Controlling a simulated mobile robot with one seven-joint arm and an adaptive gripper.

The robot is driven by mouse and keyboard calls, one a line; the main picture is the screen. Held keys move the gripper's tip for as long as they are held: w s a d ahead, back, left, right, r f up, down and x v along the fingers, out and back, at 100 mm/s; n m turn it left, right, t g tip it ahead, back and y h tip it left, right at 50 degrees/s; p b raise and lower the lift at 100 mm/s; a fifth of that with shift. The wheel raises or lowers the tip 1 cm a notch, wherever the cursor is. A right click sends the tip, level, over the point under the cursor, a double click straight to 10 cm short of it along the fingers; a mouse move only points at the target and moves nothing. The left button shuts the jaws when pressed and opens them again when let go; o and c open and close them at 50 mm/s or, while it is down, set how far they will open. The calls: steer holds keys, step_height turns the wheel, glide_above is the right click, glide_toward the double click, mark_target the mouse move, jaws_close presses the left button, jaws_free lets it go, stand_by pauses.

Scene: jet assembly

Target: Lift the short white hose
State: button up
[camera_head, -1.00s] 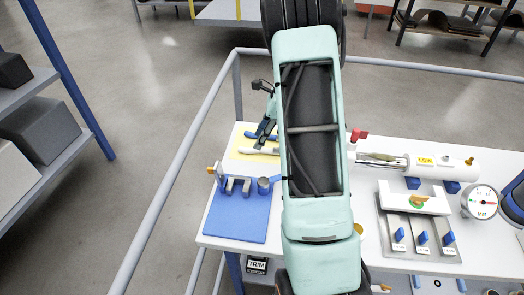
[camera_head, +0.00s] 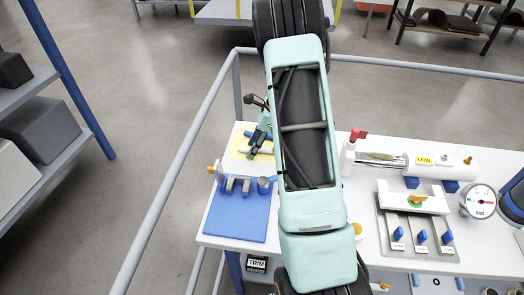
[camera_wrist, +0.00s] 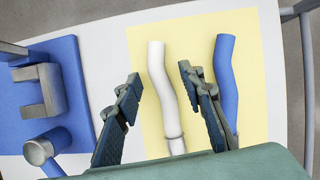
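The short white hose (camera_wrist: 163,85) lies on a yellow sheet (camera_wrist: 254,120) in the wrist view, slightly curved, with a ring near its lower end. That end is partly hidden by my gripper body. My gripper (camera_wrist: 159,77) is open, with one finger on each side of the hose and a visible gap to both. In the head view, my gripper (camera_head: 262,128) is over the yellow sheet, and only a little of the white hose (camera_head: 265,150) shows beside my arm. A blue hose (camera_wrist: 226,75) lies just right of my right finger, partly behind it.
A blue board (camera_head: 235,221) with upright grey holders stands left of the sheet. A white bottle with a red top (camera_head: 349,153), a white cylinder (camera_head: 448,166) and a gauge (camera_head: 482,201) are to the right on the white table (camera_head: 356,274). A grey rail (camera_head: 181,157) runs along the left.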

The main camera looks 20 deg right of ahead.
steer(key=shift+c, duration=0.4)
jaws_close()
steer(key=shift+r, duration=0.55)
step_height(320, 180, up, 3)
steer(key=shift+s+f, duration=0.1)
steer(key=shift+f, duration=0.1)
steer(key=s+r+p, duration=0.2)
steer(key=s+r, duration=1.1)
steer(key=shift+s+r+p, duration=0.25)
steer(key=shift+s+p, duration=0.05)
steer(key=shift+s, duration=0.1)
